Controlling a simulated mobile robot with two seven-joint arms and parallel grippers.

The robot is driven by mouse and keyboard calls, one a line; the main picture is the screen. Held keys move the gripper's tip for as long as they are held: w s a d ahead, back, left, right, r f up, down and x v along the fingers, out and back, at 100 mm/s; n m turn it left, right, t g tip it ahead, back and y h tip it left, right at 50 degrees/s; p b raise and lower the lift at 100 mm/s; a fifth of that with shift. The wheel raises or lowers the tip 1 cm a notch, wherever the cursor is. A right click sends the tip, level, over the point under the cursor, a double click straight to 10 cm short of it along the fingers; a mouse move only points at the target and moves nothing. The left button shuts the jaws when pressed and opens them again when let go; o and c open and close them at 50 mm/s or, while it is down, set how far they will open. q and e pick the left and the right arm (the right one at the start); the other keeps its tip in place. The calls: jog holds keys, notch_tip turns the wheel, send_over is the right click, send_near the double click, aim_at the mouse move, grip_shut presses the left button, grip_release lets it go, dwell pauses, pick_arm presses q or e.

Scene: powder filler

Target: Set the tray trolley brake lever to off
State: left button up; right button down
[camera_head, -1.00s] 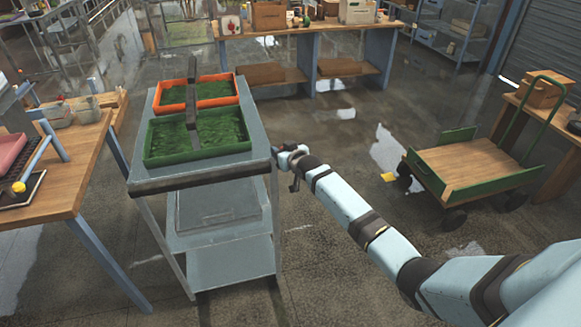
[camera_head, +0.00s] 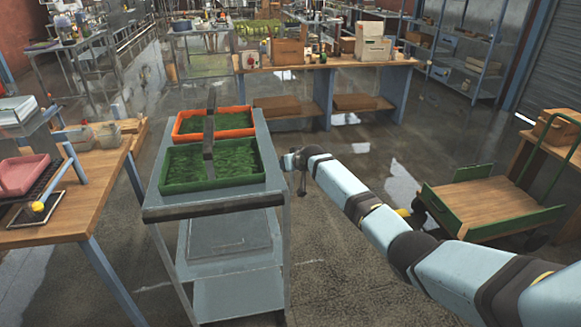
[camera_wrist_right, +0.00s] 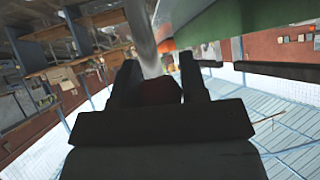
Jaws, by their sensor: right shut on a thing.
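The tray trolley (camera_head: 276,187) is a grey-blue cart with a dark front handle bar (camera_head: 213,207). On top it carries a green tray (camera_head: 166,170) and an orange tray (camera_head: 176,122) of green material, with a dark bar (camera_head: 209,135) across them. My right gripper (camera_head: 287,162) is at the trolley's right side, just below the top. In the right wrist view my right gripper (camera_wrist_right: 158,62) is shut on a dark red piece (camera_wrist_right: 160,91), which looks like the brake lever; it is mostly hidden by the fingers. The lever's setting cannot be read. My left gripper is out of view.
A wooden table (camera_head: 115,168) with a pink tray (camera_head: 22,174) stands close to the trolley's left. A green flatbed cart (camera_head: 495,205) stands to the right, behind my right arm. A workbench (camera_head: 330,68) is at the back. Floor is free between trolley and cart.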

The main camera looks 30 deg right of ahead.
jog(key=shift+w+d+f, duration=0.1)
jog(key=shift+f, duration=0.05)
jog(key=c, duration=1.1)
grip_release()
jog(key=shift+o, duration=0.8)
jog(key=shift+w+f, duration=0.1)
jog(key=shift+f, duration=0.05)
jog(key=shift+s+r, duration=0.4)
jog(key=shift+s, duration=0.1)
jog(key=v, duration=1.2)
jog(key=shift+s+r, duration=0.2)
jog(key=shift+r, duration=0.05)
